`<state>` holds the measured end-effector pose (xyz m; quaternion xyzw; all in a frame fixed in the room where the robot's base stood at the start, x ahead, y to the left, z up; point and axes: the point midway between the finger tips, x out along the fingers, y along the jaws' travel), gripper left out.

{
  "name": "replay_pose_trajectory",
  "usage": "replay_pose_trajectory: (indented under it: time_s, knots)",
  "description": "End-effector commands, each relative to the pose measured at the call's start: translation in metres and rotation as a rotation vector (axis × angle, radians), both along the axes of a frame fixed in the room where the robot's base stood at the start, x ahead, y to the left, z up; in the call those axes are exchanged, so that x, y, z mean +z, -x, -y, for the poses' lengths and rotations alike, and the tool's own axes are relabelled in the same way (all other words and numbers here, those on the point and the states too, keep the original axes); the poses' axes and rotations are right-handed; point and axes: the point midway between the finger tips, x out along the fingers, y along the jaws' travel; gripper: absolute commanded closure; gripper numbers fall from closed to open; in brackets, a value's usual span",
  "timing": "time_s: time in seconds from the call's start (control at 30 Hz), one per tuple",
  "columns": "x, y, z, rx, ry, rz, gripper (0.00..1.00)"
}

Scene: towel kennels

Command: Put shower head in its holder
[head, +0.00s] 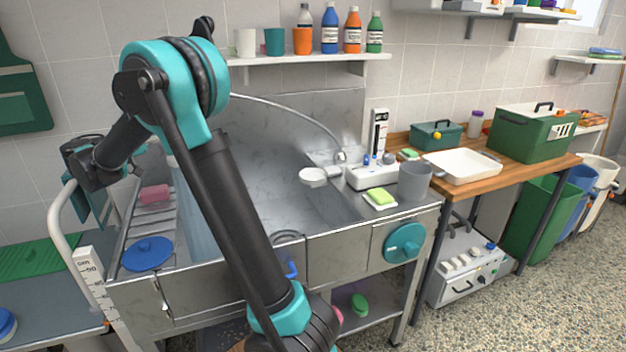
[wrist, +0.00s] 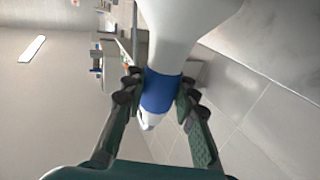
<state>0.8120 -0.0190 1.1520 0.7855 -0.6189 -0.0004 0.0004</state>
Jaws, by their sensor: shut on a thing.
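My gripper (wrist: 160,95) is shut on the shower head (wrist: 162,90), with a finger on each side of its blue band. The shower head is white above and below the band, and its wide part runs out of the top of the wrist view. In the head view my gripper (head: 88,200) is at the left, above the left end of the metal tub, and the shower head there is mostly hidden by my arm. A grey hose (head: 290,108) arcs from behind my arm down to a fitting at the tub's right. I cannot make out the holder for certain; an upright white-and-black piece (head: 378,130) stands by the wall.
The metal tub (head: 330,240) fills the middle. A white box with knobs (head: 372,174), a grey cup (head: 414,181) and a green sponge (head: 380,197) are at its right. A shelf (head: 310,58) with bottles and cups hangs above. A wooden table (head: 475,184) stands right.

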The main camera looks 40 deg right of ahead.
Motion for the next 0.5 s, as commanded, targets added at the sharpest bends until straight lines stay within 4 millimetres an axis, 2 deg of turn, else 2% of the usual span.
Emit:
replay_pose_trajectory:
  time_s: [0.13, 0.3, 0.5]
  knots:
    - [0.014, 0.000, 0.000, 0.000, 0.001, 0.000, 1.00]
    - [0.018, 0.001, 0.002, -0.001, 0.001, 0.000, 1.00]
    - [0.018, 0.004, 0.026, -0.002, 0.001, 0.000, 1.00]
